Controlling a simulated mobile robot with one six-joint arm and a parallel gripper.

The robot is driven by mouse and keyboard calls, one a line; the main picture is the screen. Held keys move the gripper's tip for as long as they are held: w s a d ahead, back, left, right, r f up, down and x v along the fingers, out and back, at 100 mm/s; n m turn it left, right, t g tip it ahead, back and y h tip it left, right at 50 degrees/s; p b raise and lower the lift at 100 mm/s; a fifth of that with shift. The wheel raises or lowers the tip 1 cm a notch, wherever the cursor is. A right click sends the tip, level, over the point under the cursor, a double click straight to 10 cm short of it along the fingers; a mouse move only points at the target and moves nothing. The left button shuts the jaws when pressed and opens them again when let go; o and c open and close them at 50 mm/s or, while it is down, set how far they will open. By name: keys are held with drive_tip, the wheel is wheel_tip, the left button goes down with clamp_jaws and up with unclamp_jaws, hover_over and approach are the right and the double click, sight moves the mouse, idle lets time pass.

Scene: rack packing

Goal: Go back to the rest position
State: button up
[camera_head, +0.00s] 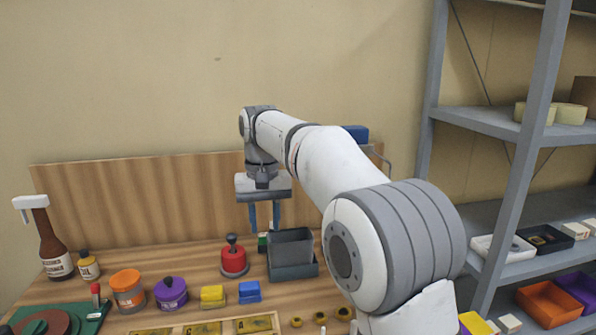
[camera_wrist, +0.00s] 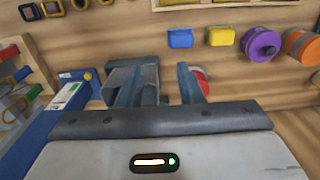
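My gripper (camera_head: 264,222) hangs fingers-down over the back of the wooden workbench (camera_head: 205,260). Its two fingers are apart with nothing visible between them. In the head view it is above and slightly left of a grey open box (camera_head: 291,246) and behind a red round object with a dark knob (camera_head: 233,258). In the wrist view, the two fingers (camera_wrist: 160,85) stand apart. The grey box (camera_wrist: 146,75) shows partly behind the left finger, and the red object (camera_wrist: 201,84) is partly hidden by the right one.
On the bench stand a blue block (camera_head: 249,292), yellow block (camera_head: 212,296), purple jar (camera_head: 171,293), orange jar (camera_head: 128,297) and brown spray bottle (camera_head: 52,246). A grey shelf rack (camera_head: 530,135) with bins stands at the right. The air left of my gripper is clear.

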drive_tip(key=s+d+f+m+t+p, duration=0.1)
drive_tip(key=s+d+f+p, duration=0.15)
drive_tip(key=s+d, duration=1.25)
drive_tip(key=s+d+f, duration=0.3)
drive_tip(key=s+f, duration=0.1)
drive_tip(key=s, duration=0.1)
drive_tip(key=s+d+f+m+t, duration=0.1)
drive_tip(key=s+d+f, duration=0.3)
drive_tip(key=s+f, duration=0.1)
drive_tip(key=shift+s+t, duration=0.3)
drive_tip(key=shift+s, duration=0.5)
